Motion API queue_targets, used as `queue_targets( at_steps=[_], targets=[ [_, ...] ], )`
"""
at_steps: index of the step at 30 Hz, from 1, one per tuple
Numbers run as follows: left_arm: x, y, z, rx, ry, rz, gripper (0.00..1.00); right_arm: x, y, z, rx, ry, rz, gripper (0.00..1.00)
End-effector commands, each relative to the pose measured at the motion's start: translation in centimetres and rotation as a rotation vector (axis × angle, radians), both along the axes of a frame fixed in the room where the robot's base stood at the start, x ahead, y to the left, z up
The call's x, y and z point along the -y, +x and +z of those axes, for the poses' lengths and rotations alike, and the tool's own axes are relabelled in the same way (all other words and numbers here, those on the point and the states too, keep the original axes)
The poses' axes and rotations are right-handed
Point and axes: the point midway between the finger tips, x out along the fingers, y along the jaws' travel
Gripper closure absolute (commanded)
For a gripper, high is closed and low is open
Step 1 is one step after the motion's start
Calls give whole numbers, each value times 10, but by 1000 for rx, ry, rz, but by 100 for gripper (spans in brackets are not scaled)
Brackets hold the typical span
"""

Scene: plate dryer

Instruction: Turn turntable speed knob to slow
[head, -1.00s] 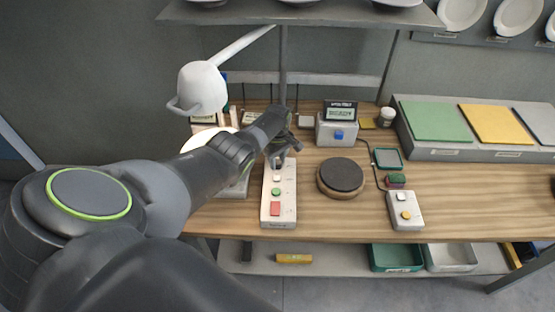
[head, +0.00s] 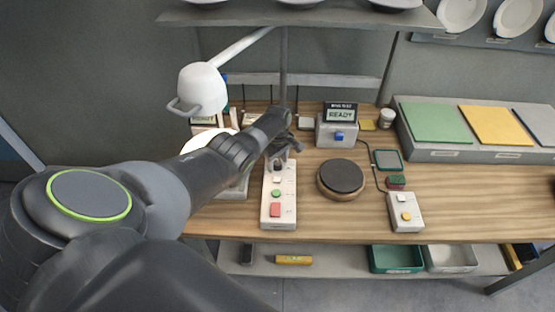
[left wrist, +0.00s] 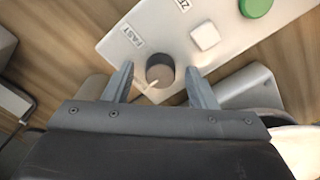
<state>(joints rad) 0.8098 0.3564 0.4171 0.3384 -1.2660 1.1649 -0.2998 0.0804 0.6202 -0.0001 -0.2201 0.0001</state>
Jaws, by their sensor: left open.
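The white control panel (head: 279,215) lies on the wooden bench; it also shows in the left wrist view (left wrist: 225,30). A dark round knob (left wrist: 160,72) with a light pointer line sits near its end, by a "FAST" label. The line points down-left in the left wrist view. My left gripper (left wrist: 160,78) is open and empty-looking, one finger on each side of the knob in that view; I cannot tell whether they touch it. In the head view my left gripper (head: 281,158) is over the panel's far end. The turntable (head: 341,178) is right of the panel. My right gripper is not in view.
The panel also has a white button, a green button (head: 276,193) and a red button (head: 276,209). A grey box with a "READY" display (head: 341,114) stands behind the turntable. A white lamp (head: 203,88) hangs at the left. A small two-button box (head: 405,213) is at the right.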

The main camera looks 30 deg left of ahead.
Motion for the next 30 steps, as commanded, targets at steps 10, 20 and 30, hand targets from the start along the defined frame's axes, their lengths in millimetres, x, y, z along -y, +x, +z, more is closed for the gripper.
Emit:
queue_targets(
  at_steps=[10,20,30],
  targets=[
    [0,2,10,3,-1,-1,48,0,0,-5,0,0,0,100],
    [-1,1,45,4,1,-1,48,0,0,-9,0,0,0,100],
    [-1,1,105,6,2,-1,48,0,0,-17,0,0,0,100]
  ],
)
